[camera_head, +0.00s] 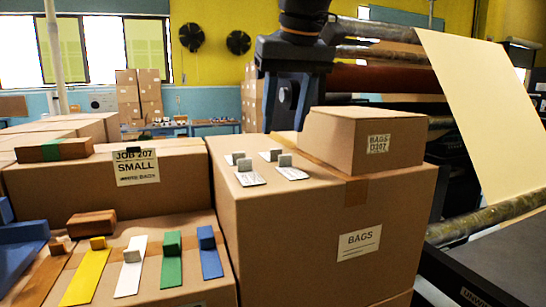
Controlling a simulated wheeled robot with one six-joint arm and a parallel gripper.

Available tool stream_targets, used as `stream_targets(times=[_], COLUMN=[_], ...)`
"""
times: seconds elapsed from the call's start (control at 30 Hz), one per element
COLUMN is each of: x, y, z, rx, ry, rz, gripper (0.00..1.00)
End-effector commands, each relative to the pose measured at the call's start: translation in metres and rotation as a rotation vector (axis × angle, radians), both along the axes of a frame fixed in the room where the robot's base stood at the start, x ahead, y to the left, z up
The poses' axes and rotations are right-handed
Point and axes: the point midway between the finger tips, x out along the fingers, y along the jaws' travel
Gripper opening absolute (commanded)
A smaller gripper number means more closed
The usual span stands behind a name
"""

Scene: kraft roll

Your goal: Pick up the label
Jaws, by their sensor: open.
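Small white labels with grey blocks on them lie on top of the large cardboard box (300,235). The front-left label (251,180) and the front-right label (293,174) show printed marks. Two more grey blocks, a left one (235,158) and a right one (271,155), stand just behind them. I cannot tell which label the task names. My gripper (285,122) points down near the back of the box top, beyond the labels and left of the smaller box. It is open, with nothing seen between its fingers.
A smaller box (362,141) stands on the large box's right side. Left are a "JOB 207 SMALL" box (75,185) and a lower box with yellow (86,277), white (131,268), green (171,262) and blue (209,253) strips. Rollers and a paper sheet (480,110) stand right.

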Motion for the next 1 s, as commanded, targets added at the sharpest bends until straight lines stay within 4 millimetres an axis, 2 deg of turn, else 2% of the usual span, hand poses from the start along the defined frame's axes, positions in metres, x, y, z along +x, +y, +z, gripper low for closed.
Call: stream_targets(times=[0.43,0.77,1.0], x=[0.019,0.023,0.023], y=[0.01,0.009,0.009], z=[-0.049,-0.057,-0.057], rx=[-0.001,0.0,0.0], ry=[0.003,0.0,0.0], rz=[0.009,0.005,0.005], gripper=[0.44,0.44,0.05])
